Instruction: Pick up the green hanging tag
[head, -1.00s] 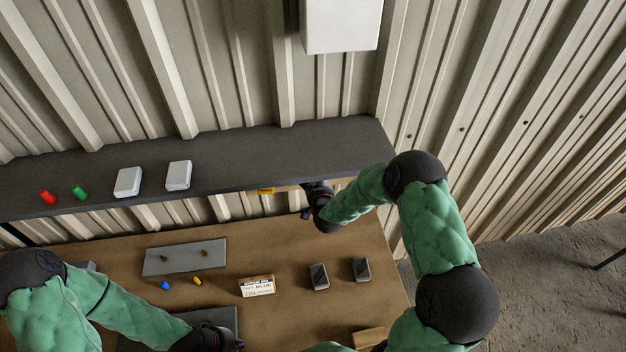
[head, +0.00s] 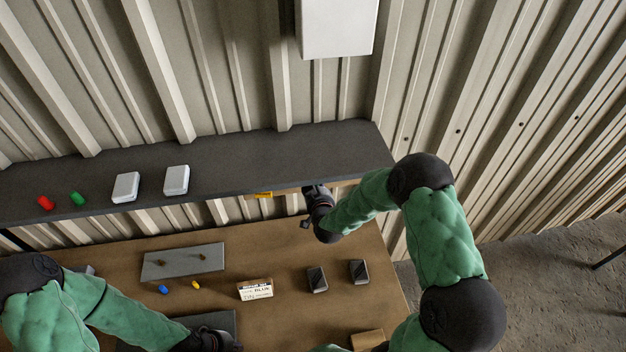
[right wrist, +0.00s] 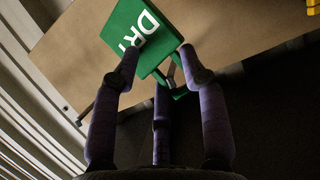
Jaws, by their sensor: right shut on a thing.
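The green hanging tag (right wrist: 142,35) with white letters, partly covered, shows in the right wrist view. My right gripper (right wrist: 163,62) is closed on it, with fingers at both sides of its lower end. In the head view my right gripper (head: 312,196) is at the front edge of the dark shelf, near its right end. The tag cannot be made out there. My left gripper (head: 222,343) is low over the table at the bottom edge of the head view; its fingers are too dark to read.
The dark shelf (head: 235,162) holds a red cap (head: 46,203), a green cap (head: 78,199) and two white boxes (head: 126,187). On the brown table (head: 330,255) are a grey plate (head: 183,262), a printed card (head: 255,289) and two dark blocks (head: 317,279). A white box (head: 337,27) hangs above.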

